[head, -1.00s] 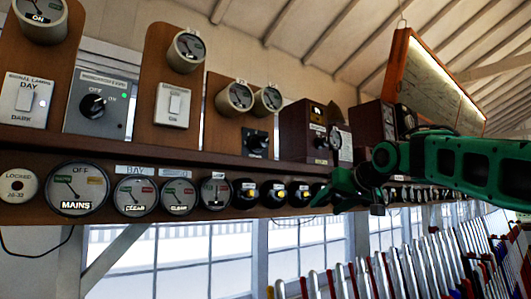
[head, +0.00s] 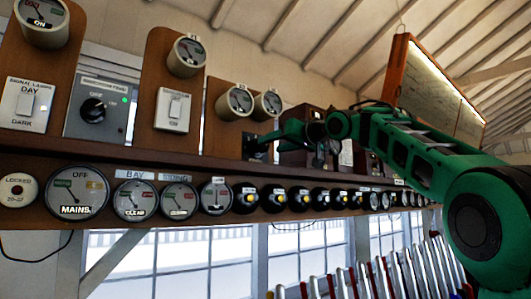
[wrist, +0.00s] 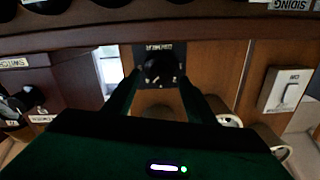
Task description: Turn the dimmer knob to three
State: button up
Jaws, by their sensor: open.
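The dimmer knob (wrist: 160,68) is a round black knob on a black square plate (wrist: 178,48), with white lettering that appears upside down in the wrist view. My gripper (wrist: 161,82) is open, with one green finger on each side of the knob. I cannot tell whether the fingers touch it. In the head view my gripper (head: 262,147) reaches left to the dimmer plate (head: 248,152), covering most of it and the knob. The knob's setting is too small to read.
Round gauges (head: 240,100) sit just above the dimmer. A wooden shelf (head: 150,153) runs below it, over a row of dials and black plungers (head: 273,197). A switch marked DAY (head: 25,103) and a rotary switch (head: 94,108) are at left. Levers (head: 370,280) stand lower right.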

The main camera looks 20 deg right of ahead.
aim_at(265, 147)
jog(key=shift+x, duration=2.05)
jog(key=c, duration=1)
